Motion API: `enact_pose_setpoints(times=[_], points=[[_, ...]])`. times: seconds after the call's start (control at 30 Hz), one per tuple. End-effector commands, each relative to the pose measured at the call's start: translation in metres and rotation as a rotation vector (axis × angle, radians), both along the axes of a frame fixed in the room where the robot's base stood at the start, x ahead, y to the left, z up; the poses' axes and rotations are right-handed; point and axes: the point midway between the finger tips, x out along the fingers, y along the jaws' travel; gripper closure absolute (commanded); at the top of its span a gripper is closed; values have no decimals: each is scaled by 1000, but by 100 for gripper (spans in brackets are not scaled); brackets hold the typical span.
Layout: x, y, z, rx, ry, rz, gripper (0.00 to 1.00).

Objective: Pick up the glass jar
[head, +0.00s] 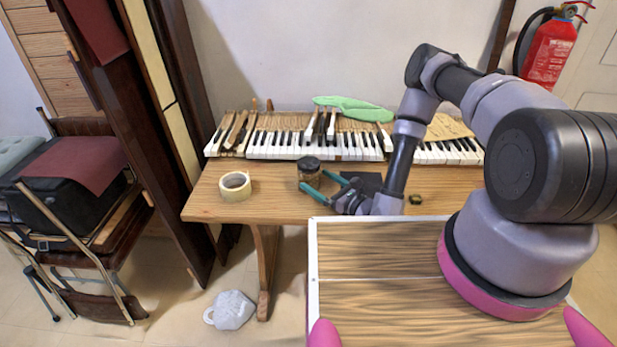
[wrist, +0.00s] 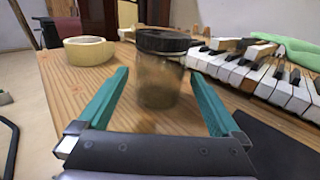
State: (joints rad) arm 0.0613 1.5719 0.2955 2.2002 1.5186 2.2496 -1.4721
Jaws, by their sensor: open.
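The glass jar (head: 309,173) with a dark lid stands upright on the wooden table (head: 290,207). In the wrist view the jar (wrist: 158,85) is straight ahead, between the two teal fingers and around their tips. My gripper (head: 318,184) is open, its teal fingers pointing left toward the jar. The jar's base is visible in the wrist view.
A tape roll (head: 235,186) sits left of the jar. Piano keys (head: 290,142) lie along the back of the table, with a green cloth (head: 352,107) on top. A dark flat sheet (head: 362,183) lies right of the jar. The table between tape and jar is clear.

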Motion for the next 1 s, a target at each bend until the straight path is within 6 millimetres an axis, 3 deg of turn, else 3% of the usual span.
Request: enact_pose_setpoints(times=[0.57,0.87,0.9,1.0], points=[[49,49,1,1,-4,4,0],[54,53,1,1,0,1,0],[54,53,1,1,0,1,4],[54,53,1,1,0,1,42]])
